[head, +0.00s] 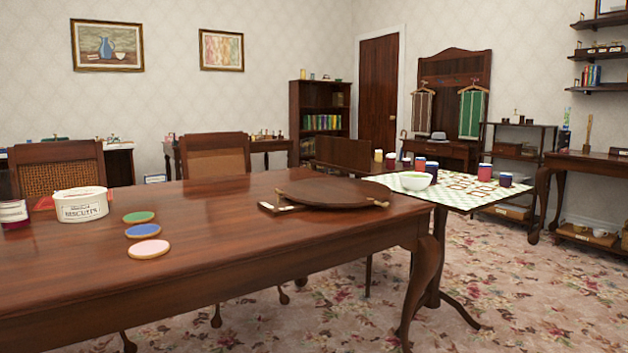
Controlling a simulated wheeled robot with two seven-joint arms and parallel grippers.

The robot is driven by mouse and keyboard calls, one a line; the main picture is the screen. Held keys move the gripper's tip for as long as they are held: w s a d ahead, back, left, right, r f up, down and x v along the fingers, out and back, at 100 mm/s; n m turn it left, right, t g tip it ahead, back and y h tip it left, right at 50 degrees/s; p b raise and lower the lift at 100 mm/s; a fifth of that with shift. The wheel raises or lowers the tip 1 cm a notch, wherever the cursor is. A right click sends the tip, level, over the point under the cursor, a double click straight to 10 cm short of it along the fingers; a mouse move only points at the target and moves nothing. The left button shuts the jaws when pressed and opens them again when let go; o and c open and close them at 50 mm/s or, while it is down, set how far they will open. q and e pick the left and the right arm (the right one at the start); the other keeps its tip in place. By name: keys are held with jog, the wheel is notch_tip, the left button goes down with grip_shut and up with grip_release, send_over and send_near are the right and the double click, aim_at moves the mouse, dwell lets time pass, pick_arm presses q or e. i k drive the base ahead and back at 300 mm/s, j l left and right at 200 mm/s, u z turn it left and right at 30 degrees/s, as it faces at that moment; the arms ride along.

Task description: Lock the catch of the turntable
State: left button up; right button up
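The turntable (335,191) is a round, flat, dark wooden disc lying near the right end of the long wooden table (220,230). A small dark block with a pale piece on it (280,207) sits at the disc's left front edge; it may be the catch, but it is too small to tell its position. A small light wooden peg or handle (378,203) shows at the disc's right front edge. Neither of my grippers is in the head view.
Three round coasters, green (138,217), blue (142,231) and pink (149,249), lie left of the turntable, near a white biscuit tin (80,205). The front tabletop is clear.

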aim_at(279, 192)
jog(key=i+z, duration=0.45)
jog(key=i, duration=0.4)
